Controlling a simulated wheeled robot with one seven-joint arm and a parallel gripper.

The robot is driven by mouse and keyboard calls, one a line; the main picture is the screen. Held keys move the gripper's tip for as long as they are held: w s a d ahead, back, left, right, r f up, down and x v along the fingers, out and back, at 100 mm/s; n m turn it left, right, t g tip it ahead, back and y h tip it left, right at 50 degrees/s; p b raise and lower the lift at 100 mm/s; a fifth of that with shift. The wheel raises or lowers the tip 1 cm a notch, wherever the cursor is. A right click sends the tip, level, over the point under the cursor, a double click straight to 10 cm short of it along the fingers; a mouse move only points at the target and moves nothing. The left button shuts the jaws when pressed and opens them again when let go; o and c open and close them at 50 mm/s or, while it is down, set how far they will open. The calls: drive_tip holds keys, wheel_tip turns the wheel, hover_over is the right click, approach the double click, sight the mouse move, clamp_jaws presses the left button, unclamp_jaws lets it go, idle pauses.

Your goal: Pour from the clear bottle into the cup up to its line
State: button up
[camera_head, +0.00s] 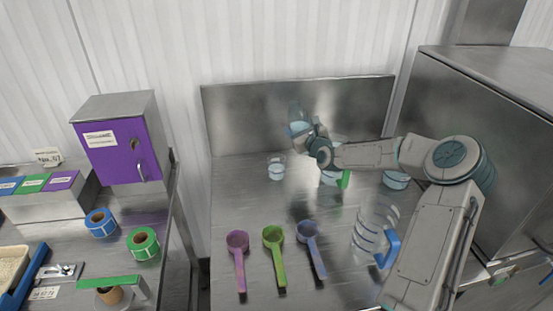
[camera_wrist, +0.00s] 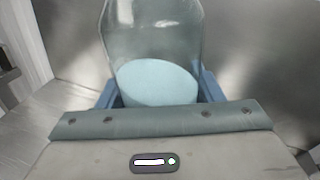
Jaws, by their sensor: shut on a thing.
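My gripper (camera_head: 306,133) is shut on the clear bottle (camera_head: 296,117) and holds it raised above the steel table. The bottle also shows in the wrist view (camera_wrist: 155,40), between my blue fingers (camera_wrist: 160,95), with pale blue liquid low in it. I cannot tell its exact tilt. A small clear cup (camera_head: 276,167) stands on the table below and slightly left of the bottle, apart from it, with pale bluish contents. Its line is too small to make out. No stream from the bottle shows.
A clear vessel with a green handle (camera_head: 343,179) stands partly behind my arm, and another clear vessel (camera_head: 396,180) stands to its right. A large clear jug with a blue handle (camera_head: 370,235) is at front right. Purple (camera_head: 238,240), green (camera_head: 273,236) and blue (camera_head: 308,230) scoops lie in front.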

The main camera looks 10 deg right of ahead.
sight(301, 115)
drive_tip(key=shift+f+n, duration=0.3)
drive_tip(key=shift+n, duration=0.2)
drive_tip(key=shift+n+g, duration=0.3)
drive_tip(key=shift+n, duration=0.4)
wheel_tip(301, 115, up, 5)
drive_tip(key=p, duration=0.3)
drive_tip(key=shift+a+f, duration=0.1)
drive_tip(key=shift+f, duration=0.05)
drive_tip(key=shift+n, duration=0.4)
drive_tip(key=shift+a+r+n+h, duration=0.15)
drive_tip(key=shift+r+n+h, duration=0.25)
drive_tip(key=shift+r, duration=0.15)
drive_tip(key=shift+f, duration=0.25)
drive_tip(key=shift+d+f+n+b, duration=0.2)
drive_tip(key=shift+d+n+b, duration=0.2)
drive_tip(key=shift+n+b, duration=0.2)
drive_tip(key=shift+w, duration=0.1)
drive_tip(key=shift+r+n, duration=0.2)
drive_tip(key=shift+n, duration=0.1)
drive_tip(key=shift+d, duration=0.15)
